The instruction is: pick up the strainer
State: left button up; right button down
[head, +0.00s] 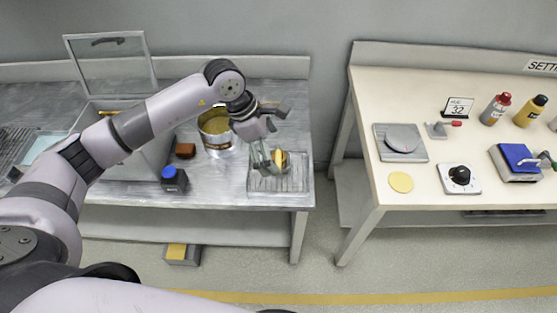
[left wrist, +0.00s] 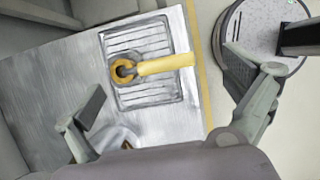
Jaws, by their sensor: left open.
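A yellow-handled tool with a ring-shaped yellow head, which I take to be the strainer (left wrist: 165,65), lies on a ribbed metal drain tray (left wrist: 137,34) in the left wrist view. The dark middle of its head is too small to make out. In the head view only a yellow bit of it (head: 282,158) shows, partly hidden by my gripper, on the drain tray (head: 291,184). My left gripper (head: 277,135) is open and empty above the tray. In the left wrist view its fingers (left wrist: 165,92) are spread wide, with the tool beyond them. My right gripper is not in view.
A large open can (head: 218,142) stands left of the tray, with a brown block (head: 185,151) and a blue-capped container (head: 174,178) further left. The metal bench ends just right of the tray. A gap separates it from a cream table (head: 440,100) holding several items.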

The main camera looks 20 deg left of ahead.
aim_at(277, 157)
pick_arm(q)
jog(key=p+x, duration=0.1)
jog(key=x, duration=0.2)
jog(key=shift+f+p, duration=0.3)
jog(key=shift+f, duration=0.1)
jog(key=shift+w+d+f, duration=0.15)
jog(key=shift+w+f, duration=0.05)
jog(key=shift+f, duration=0.35)
jog(key=shift+c, duration=0.5)
jog(key=c, duration=1.6)
jog(key=shift+r, duration=0.15)
